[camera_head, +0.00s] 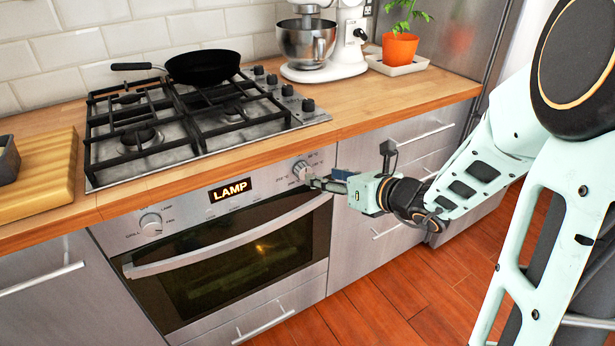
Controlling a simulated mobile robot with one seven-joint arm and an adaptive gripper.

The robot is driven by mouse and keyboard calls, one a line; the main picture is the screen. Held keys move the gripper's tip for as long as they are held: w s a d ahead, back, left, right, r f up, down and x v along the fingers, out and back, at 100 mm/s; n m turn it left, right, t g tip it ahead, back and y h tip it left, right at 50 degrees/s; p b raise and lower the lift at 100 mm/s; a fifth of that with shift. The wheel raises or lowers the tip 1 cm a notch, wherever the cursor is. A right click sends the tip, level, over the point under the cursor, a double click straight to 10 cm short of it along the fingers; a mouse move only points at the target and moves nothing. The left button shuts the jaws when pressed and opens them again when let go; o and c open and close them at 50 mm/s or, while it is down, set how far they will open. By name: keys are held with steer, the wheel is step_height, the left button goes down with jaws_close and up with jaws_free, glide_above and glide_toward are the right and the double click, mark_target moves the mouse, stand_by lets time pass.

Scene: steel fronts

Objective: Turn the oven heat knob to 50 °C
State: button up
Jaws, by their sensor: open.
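The oven (230,270) has two round steel knobs on its front panel. The right knob (300,170) has small markings around it, including degree figures too small to read surely. The left knob (151,224) has word labels around it. The display (230,190) between them reads LAMP. My gripper (314,182) is open, with its fingertips at the right knob's lower right side. The fingers hide part of that knob's edge. I cannot tell whether they touch it or stand around it. The knob's pointer direction is not clear.
The oven handle (228,242) runs across the door, below the panel. Above is a wooden counter (400,108) with a gas hob (300,122), black pan (203,67), mixer (308,45) and potted plant (399,50). Drawer handles (425,132) stick out at right. The floor in front is clear.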

mark_target(307, 172)
steer(key=b+x, duration=0.1)
steer(key=x, duration=0.6)
steer(key=shift+w+a+f, duration=0.1)
steer(key=shift+a, duration=0.05)
steer(key=shift+c, duration=0.6)
steer(key=c, duration=1)
